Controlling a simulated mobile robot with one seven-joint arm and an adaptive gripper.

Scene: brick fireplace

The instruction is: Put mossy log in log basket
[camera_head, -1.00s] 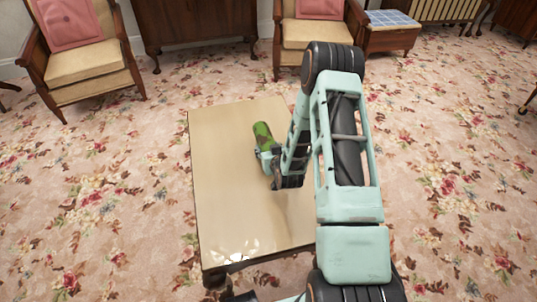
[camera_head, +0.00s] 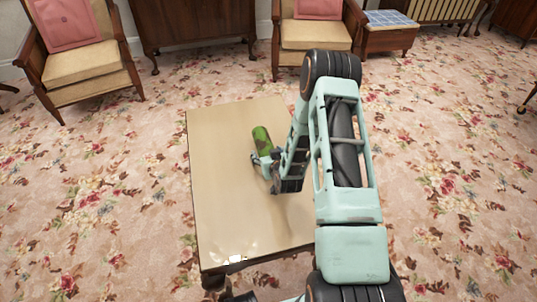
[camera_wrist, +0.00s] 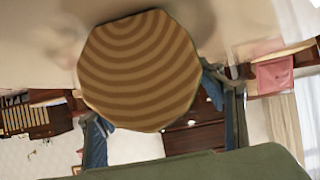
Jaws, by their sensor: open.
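The mossy log (camera_head: 262,138) is a short green and brown cylinder on the pale tabletop (camera_head: 222,205), toward its far side. My gripper (camera_head: 265,161) is open at the log's near end. In the wrist view the log's round, ringed end (camera_wrist: 140,70) is large and close, with the open fingers (camera_wrist: 154,108) to either side of it. Whether a finger touches the log I cannot tell. My arm hides part of the table's right side. No log basket shows in either view.
The left part of the tabletop is clear. Beyond the table stand a left armchair (camera_head: 85,65), a dark wooden cabinet (camera_head: 196,22), another armchair (camera_head: 305,38) and a blue-topped stool (camera_head: 390,30). Open floral carpet (camera_head: 90,190) surrounds the table.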

